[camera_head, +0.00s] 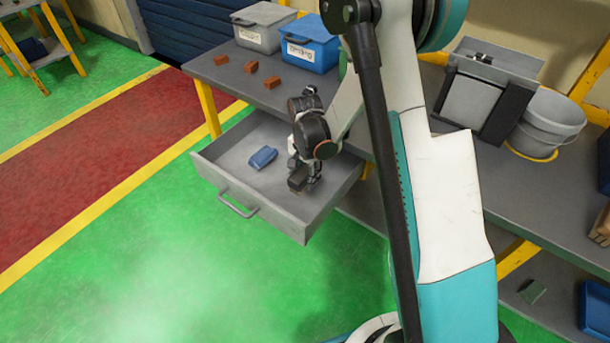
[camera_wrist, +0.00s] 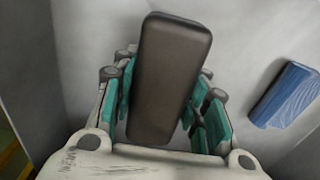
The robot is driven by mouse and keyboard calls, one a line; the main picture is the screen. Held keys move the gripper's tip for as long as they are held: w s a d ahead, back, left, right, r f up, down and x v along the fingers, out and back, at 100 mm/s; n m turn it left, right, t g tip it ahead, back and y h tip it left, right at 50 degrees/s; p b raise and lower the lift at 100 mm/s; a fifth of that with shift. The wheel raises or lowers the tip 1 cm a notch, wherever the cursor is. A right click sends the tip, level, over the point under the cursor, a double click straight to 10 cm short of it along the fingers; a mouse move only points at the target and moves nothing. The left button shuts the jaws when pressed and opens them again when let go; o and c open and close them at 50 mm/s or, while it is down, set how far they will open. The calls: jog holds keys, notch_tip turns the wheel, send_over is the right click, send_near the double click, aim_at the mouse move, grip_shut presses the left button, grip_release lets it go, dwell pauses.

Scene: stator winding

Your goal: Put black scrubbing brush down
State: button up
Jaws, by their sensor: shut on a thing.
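The black scrubbing brush (camera_wrist: 168,75) is a dark rounded block between the teal-padded fingers of my gripper (camera_wrist: 165,105) in the wrist view. The fingers are shut on its two sides. In the head view, my gripper (camera_head: 304,176) is inside the open grey drawer (camera_head: 222,172), toward its right side, and the brush (camera_head: 298,181) shows as a small dark shape at the fingertips. I cannot tell whether the brush touches the drawer bottom. Its underside is hidden.
A blue object (camera_head: 263,157) lies in the drawer left of my gripper; it also shows in the wrist view (camera_wrist: 287,94). Several orange-brown blocks (camera_head: 250,67), a grey bin (camera_head: 262,38) and a blue bin (camera_head: 312,55) stand on the table above. A bucket (camera_head: 548,120) is at right.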

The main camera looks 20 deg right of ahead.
aim_at(305, 169)
jog(key=o, duration=1.2)
notch_tip(305, 169, up, 12)
jog(key=p, duration=0.5)
jog(key=shift+r, duration=0.25)
jog(key=s+r+n+t, duration=0.2)
jog(key=s+r+n, duration=0.2)
jog(key=s+r, duration=0.45)
jog(key=s+r+n+t, duration=0.3)
jog(key=s+r, duration=0.3)
jog(key=r, duration=0.5)
jog(key=s+r+n+t, duration=0.1)
jog(key=s+n+t, duration=0.1)
jog(key=s, duration=0.6)
jog(key=shift+s+r+n, duration=0.3)
jog(key=shift+n, duration=0.6)
